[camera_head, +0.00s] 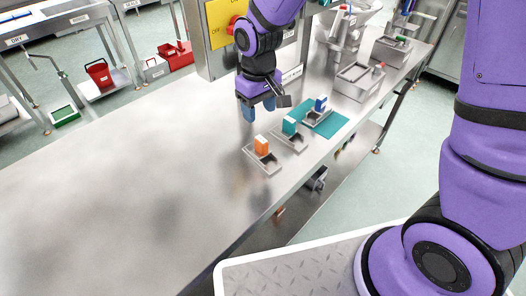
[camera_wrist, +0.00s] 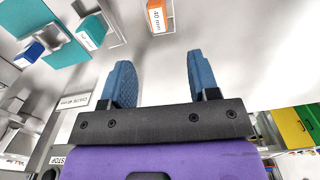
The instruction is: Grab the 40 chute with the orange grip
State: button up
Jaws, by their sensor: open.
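The chute with the orange grip (camera_head: 261,146) sits on the metal table, nearest of three chutes in the head view. In the wrist view its orange grip (camera_wrist: 157,17) is at the top, with a label that reads "40 mm". A chute with a teal grip (camera_head: 289,126) stands beside it, and one with a blue grip (camera_head: 320,104) is on a teal mat. My gripper (camera_head: 260,108) is above the table, up and left of the chutes. Its two blue fingers (camera_wrist: 157,82) are apart with nothing between them.
The teal mat (camera_head: 332,126) lies near the table's right edge. A yellow panel with a red button (camera_head: 235,24) stands behind my arm. A metal bin (camera_head: 357,84) is at the back right. The table's left part (camera_head: 110,190) is clear.

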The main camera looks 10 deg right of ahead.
aim_at(261, 139)
notch_tip(261, 139, down, 6)
jog(key=shift+r, duration=0.1)
jog(key=shift+s+d+f, duration=0.1)
jog(key=shift+f, duration=1.2)
jog(key=shift+d+f, duration=0.1)
jog(key=shift+f, duration=1.2)
grip_shut()
